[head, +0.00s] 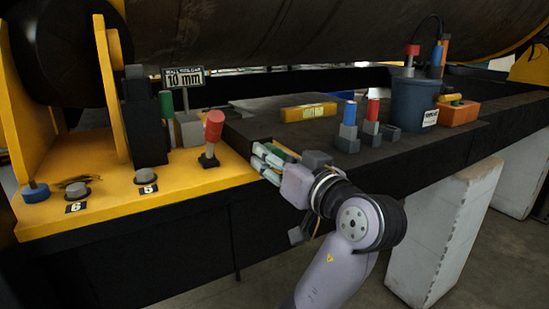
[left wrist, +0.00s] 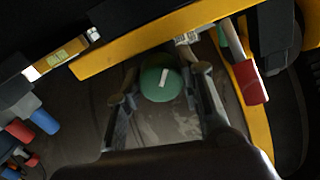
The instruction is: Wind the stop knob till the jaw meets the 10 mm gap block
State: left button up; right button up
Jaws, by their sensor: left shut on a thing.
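The stop knob appears to be the round green knob with a white pointer mark (left wrist: 160,84), between my left gripper's fingers in the left wrist view. My left gripper (head: 266,162) is shut on it at the bench's front edge; in the head view only a sliver of green shows between the fingers. In the wrist view a finger (left wrist: 163,98) stands on each side. A sign reading "10 mm" (head: 184,78) stands behind a small grey block (head: 189,130), perhaps the gap block. The contact between jaw and block cannot be made out. My right gripper is not in view.
A red-topped lever (head: 213,128) stands on the yellow plate left of my gripper, with a green handle (head: 167,106) behind. A yellow labelled bar (head: 309,112), red and blue handled tools, a dark bucket (head: 413,103) and an orange box (head: 459,113) sit rightward.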

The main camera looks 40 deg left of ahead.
pick_arm(q)
jog(key=c, duration=0.4)
jog(key=shift+m+p, duration=0.5)
jog(key=shift+m, duration=0.9)
jog(key=o, duration=1.1)
jog(key=shift+o, duration=0.2)
